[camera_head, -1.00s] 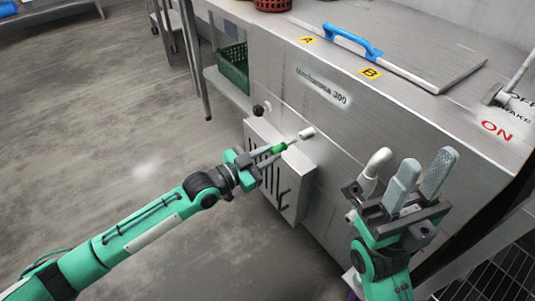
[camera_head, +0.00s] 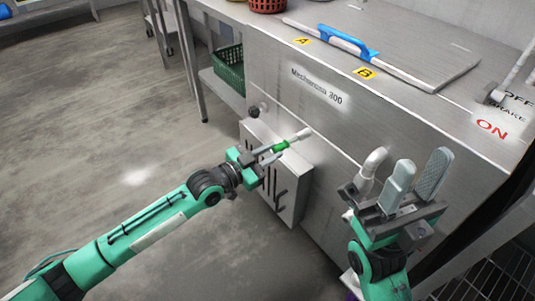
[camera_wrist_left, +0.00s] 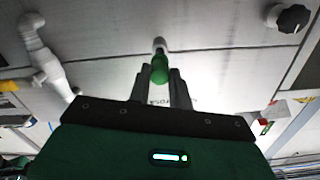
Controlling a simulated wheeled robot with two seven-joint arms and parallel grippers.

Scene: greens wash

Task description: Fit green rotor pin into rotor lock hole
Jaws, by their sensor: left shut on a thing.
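The green rotor pin (camera_head: 280,146) is held between the fingers of my left gripper (camera_head: 264,154), its tip pointing at the machine front. The rotor lock hole is at a short pale cylindrical fitting (camera_head: 303,133) on that front. In the head view the pin's tip meets or overlaps the fitting; I cannot tell whether it is inside. In the left wrist view the green pin (camera_wrist_left: 159,70) stands between the fingertips, right in line with the pale fitting (camera_wrist_left: 159,44), whose opening is hidden. My right gripper (camera_head: 415,178) is open and empty, at the right before the machine.
The steel machine (camera_head: 350,125) has a slotted box (camera_head: 288,190) below the fitting and a black knob (camera_head: 254,111) left of it. A bent pale pipe (camera_head: 373,162) stands out near my right gripper. A blue-handled lid (camera_head: 400,55) lies on top. The floor at left is clear.

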